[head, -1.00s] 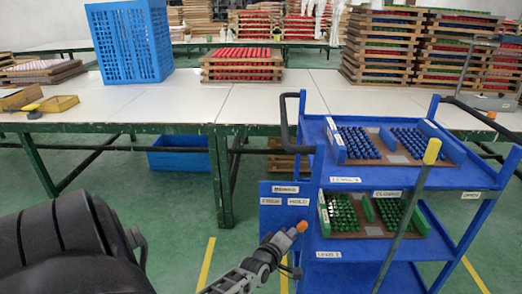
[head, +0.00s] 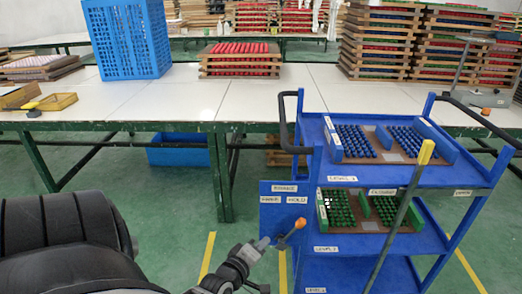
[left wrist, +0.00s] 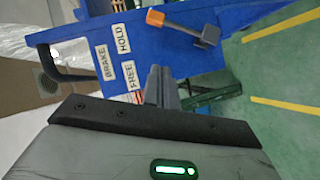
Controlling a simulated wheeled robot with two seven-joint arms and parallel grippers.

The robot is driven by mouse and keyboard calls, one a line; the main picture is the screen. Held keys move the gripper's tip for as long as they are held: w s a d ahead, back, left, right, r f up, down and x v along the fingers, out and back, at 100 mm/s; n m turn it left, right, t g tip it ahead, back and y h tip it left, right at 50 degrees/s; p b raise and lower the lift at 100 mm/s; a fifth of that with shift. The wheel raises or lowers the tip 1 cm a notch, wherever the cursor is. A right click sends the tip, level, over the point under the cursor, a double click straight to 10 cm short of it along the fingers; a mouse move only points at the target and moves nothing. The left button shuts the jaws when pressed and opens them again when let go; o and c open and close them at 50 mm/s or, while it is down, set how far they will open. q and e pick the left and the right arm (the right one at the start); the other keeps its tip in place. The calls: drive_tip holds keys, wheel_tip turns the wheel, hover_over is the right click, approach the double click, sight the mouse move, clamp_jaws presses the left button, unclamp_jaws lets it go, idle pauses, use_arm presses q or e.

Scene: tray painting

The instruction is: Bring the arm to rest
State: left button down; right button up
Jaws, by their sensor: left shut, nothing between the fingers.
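My left gripper (head: 262,243) is low in the middle of the head view, shut and empty, just left of the brake lever. Its closed fingers (left wrist: 161,87) show in the left wrist view, pointing at the blue brake panel. The brake lever (head: 291,233) is grey with an orange tip and slants up to the right. In the left wrist view the lever (left wrist: 186,29) is apart from the fingers. The blue panel (head: 272,215) has labels for brake, free and hold. My right gripper is not in view.
A blue cart (head: 400,178) with trays of blue and green pieces stands at the right. A yellow-topped lever (head: 405,205) rises in front of it. A long white table (head: 190,100) holds a blue crate (head: 127,40). Green floor is open below.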

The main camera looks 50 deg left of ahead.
use_arm(q)
drive_tip(key=shift+s, duration=0.2)
drive_tip(key=shift+d, duration=0.1)
idle(0.4)
drive_tip(key=s+d+m+g+h, duration=0.2)
drive_tip(key=s+d+m+h, duration=0.1)
drive_tip(key=d+m, duration=0.7)
drive_tip(key=s+d+r+m+g+h, duration=0.1)
drive_tip(key=s+d+m+h, duration=0.3)
drive_tip(key=d+m, duration=0.5)
drive_tip(key=s+d+g, duration=0.1)
drive_tip(key=s+d, duration=0.1)
drive_tip(key=d, duration=0.4)
drive_tip(key=shift+d+r+m, duration=0.25)
drive_tip(key=shift+d+m, duration=0.05)
drive_tip(key=shift+m, duration=0.1)
